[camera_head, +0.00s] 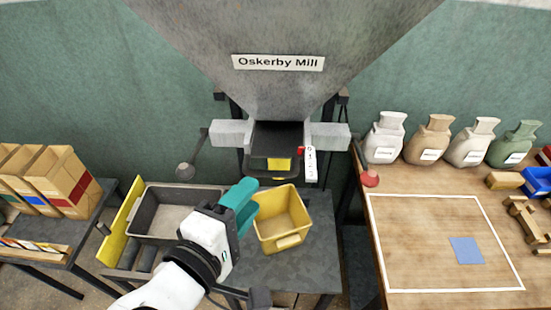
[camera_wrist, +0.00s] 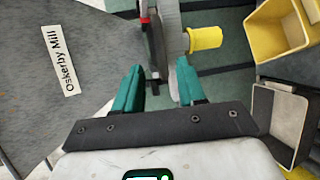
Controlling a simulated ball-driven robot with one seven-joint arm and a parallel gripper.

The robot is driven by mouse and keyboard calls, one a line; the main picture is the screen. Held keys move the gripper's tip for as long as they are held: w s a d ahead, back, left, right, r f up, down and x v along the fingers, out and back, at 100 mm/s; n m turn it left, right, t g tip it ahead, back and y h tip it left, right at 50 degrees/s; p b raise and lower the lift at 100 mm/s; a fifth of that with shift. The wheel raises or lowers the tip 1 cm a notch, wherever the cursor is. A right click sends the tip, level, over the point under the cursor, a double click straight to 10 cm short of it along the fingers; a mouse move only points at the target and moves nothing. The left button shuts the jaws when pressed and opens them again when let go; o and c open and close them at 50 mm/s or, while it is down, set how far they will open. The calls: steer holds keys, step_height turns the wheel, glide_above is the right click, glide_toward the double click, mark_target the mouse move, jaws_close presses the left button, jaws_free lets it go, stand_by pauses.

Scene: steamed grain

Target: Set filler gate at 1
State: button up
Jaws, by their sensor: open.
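The filler gate sits under the grey Oskerby Mill hopper (camera_head: 285,85). A yellow handle (camera_head: 279,165) shows at its front; a yellow knob also shows in the wrist view (camera_wrist: 205,38). Right of the gate hangs a white scale plate (camera_head: 311,164) with small digits. A red pointer (camera_head: 301,150) is beside its top end; I cannot surely read the digit there. My gripper (camera_head: 243,197), with teal fingers, is open and empty, below and left of the handle and apart from it. In the wrist view its fingers (camera_wrist: 160,80) stand apart, with the yellow knob beyond them.
A yellow bin (camera_head: 283,243) stands on the dark table below the gate, close to my gripper. A grey tray (camera_head: 148,232) is to the left. Two ball-ended levers, grey (camera_head: 186,170) and red (camera_head: 370,178), flank the mill. Several sacks stand on the right table.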

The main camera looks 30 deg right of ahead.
mark_target(268, 176)
steer(key=p+x, duration=0.1)
steer(key=x, duration=0.9)
steer(key=shift+w+d+f+p, duration=0.1)
steer(key=shift+d+f+p, duration=0.05)
steer(key=shift+p, duration=0.25)
steer(key=c, duration=0.7)
steer(key=shift+f, duration=0.1)
jaws_close()
steer(key=shift+f, duration=0.1)
